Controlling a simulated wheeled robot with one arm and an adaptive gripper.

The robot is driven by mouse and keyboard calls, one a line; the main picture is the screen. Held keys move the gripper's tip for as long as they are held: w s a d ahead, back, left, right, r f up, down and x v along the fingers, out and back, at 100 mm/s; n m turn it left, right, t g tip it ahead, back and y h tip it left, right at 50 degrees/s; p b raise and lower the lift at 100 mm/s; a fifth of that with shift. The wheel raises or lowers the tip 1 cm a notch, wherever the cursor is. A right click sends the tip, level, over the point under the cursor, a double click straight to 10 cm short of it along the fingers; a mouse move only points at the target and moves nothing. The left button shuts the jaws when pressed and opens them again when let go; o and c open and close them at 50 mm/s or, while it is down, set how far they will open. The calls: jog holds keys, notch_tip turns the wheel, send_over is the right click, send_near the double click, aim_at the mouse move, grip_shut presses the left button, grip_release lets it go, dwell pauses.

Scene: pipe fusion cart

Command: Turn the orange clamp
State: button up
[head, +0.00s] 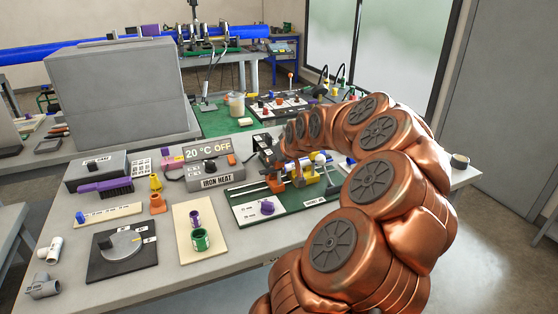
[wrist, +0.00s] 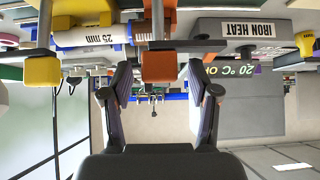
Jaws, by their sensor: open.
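The orange clamp (wrist: 160,66) is a small block in the middle of the upside-down wrist view, attached to a grey upright bar. In the head view the orange clamp (head: 276,186) sits on the fusion fixture, partly hidden by my arm. My gripper (wrist: 159,72) is open, with one dark finger on each side of the orange clamp in the picture. Gaps show between the fingers and the clamp, and nothing is held. In the head view my gripper (head: 268,150) is small and dark above the fixture, mostly hidden by my arm.
A yellow clamp (wrist: 42,71) stands beside the orange one, near a white pipe marked 25 mm (wrist: 85,37). The iron heat box (head: 211,177) is left of the fixture. Tools crowd the bench.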

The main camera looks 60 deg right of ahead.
jog(key=v, duration=1.1)
jog(key=shift+s+r, duration=0.2)
jog(key=shift+r, duration=0.1)
jog(key=shift+a, duration=0.1)
jog(key=w+a+f+n+g+y+p, duration=0.1)
jog(key=w+a+f+n+g+y, duration=0.1)
jog(key=a, duration=1.2)
jog(key=w+a+f+n+g+y+p, duration=0.1)
jog(key=w+a+f+n+y, duration=0.15)
jog(key=a, duration=1.15)
jog(key=s+a+f+n+g+p, duration=0.1)
jog(key=s+a+f+g, duration=0.1)
jog(key=s+a, duration=0.6)
jog(key=s+a+f+n+g+p, duration=0.1)
jog(key=s+a+g, duration=0.3)
jog(key=s+a, duration=0.4)
jog(key=shift+s+f, duration=0.4)
jog(key=shift+f, duration=0.05)
